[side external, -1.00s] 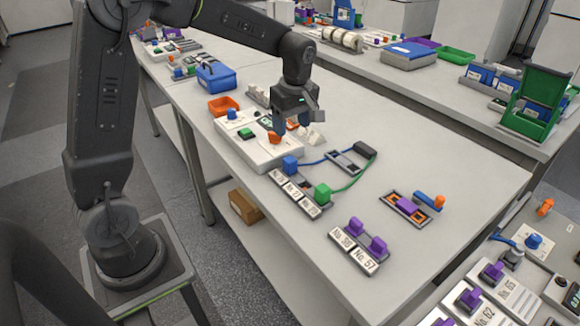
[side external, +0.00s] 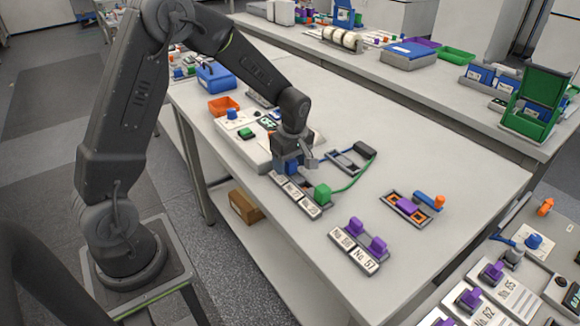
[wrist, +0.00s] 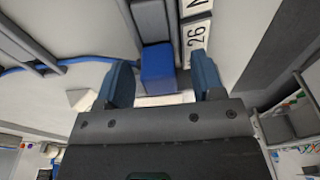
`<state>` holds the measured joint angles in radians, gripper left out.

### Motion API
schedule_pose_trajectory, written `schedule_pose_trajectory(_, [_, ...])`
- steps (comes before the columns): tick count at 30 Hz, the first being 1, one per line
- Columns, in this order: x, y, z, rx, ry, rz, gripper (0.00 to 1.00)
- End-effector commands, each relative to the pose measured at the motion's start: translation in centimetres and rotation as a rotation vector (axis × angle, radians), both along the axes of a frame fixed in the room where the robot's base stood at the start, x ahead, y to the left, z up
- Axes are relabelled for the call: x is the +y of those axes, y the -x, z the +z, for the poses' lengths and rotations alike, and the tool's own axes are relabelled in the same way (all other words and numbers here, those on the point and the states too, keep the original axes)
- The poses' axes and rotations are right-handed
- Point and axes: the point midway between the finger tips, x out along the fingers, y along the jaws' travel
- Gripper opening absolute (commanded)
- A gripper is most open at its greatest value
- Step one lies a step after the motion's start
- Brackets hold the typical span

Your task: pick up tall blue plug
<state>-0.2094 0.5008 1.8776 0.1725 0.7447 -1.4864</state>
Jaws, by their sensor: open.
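The tall blue plug (wrist: 157,66) stands at one end of a row of numbered sockets and shows between my fingers in the wrist view. In the side view, the blue plug (side external: 291,168) is largely covered by my gripper (side external: 293,163), which is low over it. In the wrist view my gripper (wrist: 163,88) is open, with one blue-padded finger on each side of the plug. The exact height of the fingertips against the plug is hard to tell.
A green plug (side external: 322,195) stands at the other end of the numbered strip (side external: 297,196), with a green cable. A grey holder (side external: 349,162) lies behind. A white device (side external: 250,145) is to the left.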

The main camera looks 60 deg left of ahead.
Motion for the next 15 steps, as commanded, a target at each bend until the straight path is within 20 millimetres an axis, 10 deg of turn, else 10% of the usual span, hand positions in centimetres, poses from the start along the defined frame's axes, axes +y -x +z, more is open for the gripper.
schedule_pose_trajectory(5, [0.02,0.00,0.02,0.000,0.000,0.000,0.61])
schedule_pose_trajectory(15, [0.01,-0.01,0.06,0.000,0.000,0.000,0.28])
